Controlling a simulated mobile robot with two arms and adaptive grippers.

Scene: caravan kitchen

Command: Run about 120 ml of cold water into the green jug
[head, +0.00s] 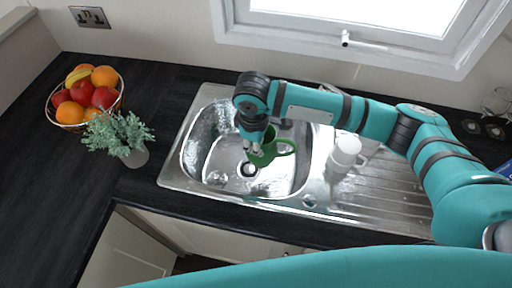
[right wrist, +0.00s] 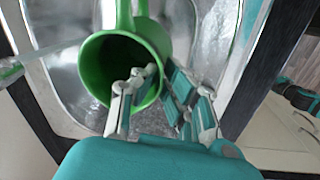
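My left gripper is out of view.
A white jug-like vessel (head: 346,153) stands on the ribbed drainer (head: 390,187) to the right. A fruit basket (head: 88,98) and potted plant (head: 133,155) stand on the dark worktop at left. The window (head: 370,30) is behind. My arm covers the sink's back edge.

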